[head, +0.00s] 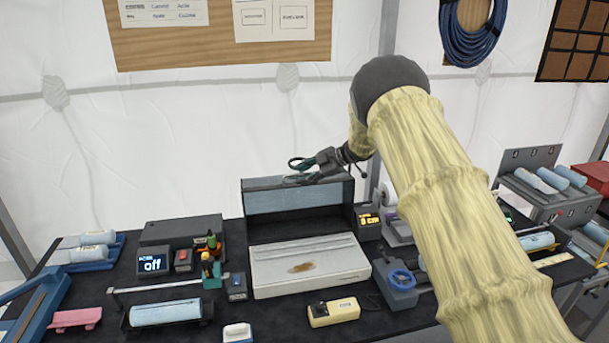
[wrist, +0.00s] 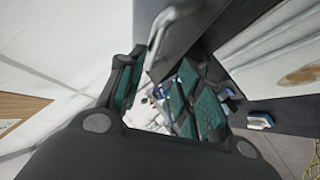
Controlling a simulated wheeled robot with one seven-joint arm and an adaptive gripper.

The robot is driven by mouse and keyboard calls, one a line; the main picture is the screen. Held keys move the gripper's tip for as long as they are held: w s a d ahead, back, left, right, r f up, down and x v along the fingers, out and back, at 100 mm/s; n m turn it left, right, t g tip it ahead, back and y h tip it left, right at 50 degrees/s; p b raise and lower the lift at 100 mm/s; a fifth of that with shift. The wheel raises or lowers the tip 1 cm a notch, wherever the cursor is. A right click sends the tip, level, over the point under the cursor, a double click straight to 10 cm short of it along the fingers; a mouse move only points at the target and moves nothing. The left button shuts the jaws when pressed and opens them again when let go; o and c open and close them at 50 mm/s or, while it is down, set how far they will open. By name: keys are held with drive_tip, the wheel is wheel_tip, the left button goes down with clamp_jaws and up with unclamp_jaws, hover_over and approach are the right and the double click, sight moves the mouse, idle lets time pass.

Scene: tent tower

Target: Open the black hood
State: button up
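The black hood (head: 292,198) stands raised at the back of the pale box (head: 312,268) at the table's middle. It has a dark frame around a bluish panel, and the box's pale top is exposed. My gripper (head: 302,167) is at the hood's top edge. In the wrist view the dark hood (wrist: 215,25) is beside my gripper (wrist: 160,95), and a grey bar handle (wrist: 172,38) shows near one finger. The green-padded fingers are spread apart with nothing visibly clamped between them. Whether a finger touches the handle or hood is unclear.
A display box (head: 154,261) and a blue roll on a stand (head: 165,312) are at the left. A yellow device (head: 334,312) and a grey-blue tape holder (head: 398,288) are in front and right. The white tent wall (head: 200,150) is close behind.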

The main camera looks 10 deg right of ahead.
drive_tip(key=v, duration=1.2)
drive_tip(key=shift+c, duration=0.5)
